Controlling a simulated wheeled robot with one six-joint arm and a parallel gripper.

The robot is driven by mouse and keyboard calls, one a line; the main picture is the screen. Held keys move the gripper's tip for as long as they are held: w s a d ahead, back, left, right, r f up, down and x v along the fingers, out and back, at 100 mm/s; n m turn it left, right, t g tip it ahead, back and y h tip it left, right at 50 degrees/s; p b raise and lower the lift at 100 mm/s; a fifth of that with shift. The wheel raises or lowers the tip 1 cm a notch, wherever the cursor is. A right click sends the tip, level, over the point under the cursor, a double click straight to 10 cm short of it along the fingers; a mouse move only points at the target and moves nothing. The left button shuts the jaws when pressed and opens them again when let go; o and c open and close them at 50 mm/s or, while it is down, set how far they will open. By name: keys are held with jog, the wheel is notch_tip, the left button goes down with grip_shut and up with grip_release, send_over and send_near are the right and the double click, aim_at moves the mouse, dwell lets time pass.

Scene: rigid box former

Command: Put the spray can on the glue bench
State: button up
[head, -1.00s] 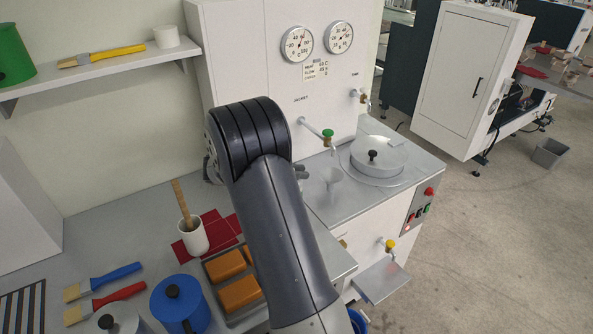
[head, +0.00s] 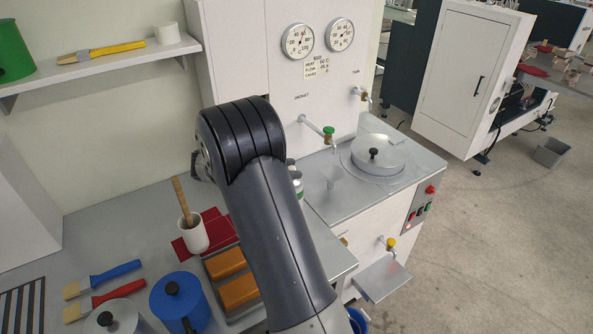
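The glue bench (head: 120,225) is the grey worktop at lower left, along the wall. A narrow pale object with green on it (head: 297,186) shows just right of my arm, by the white machine; most of it is hidden, and I cannot tell whether it is the spray can or whether it is held. No other spray can is clearly visible. My gripper is hidden behind my own arm, which crosses the middle of the view.
On the bench are a blue lidded pot (head: 180,302), a grey lidded pot (head: 115,318), brushes (head: 105,280), a white cup (head: 192,233) on red sheets and a tray of orange blocks (head: 236,288). The machine (head: 335,205) stands at right. Bare bench lies left of the cup.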

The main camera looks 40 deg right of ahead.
jog(key=b+v, duration=0.1)
jog(key=v, duration=0.8)
jog(key=shift+b, duration=0.3)
jog(key=shift+a, duration=0.1)
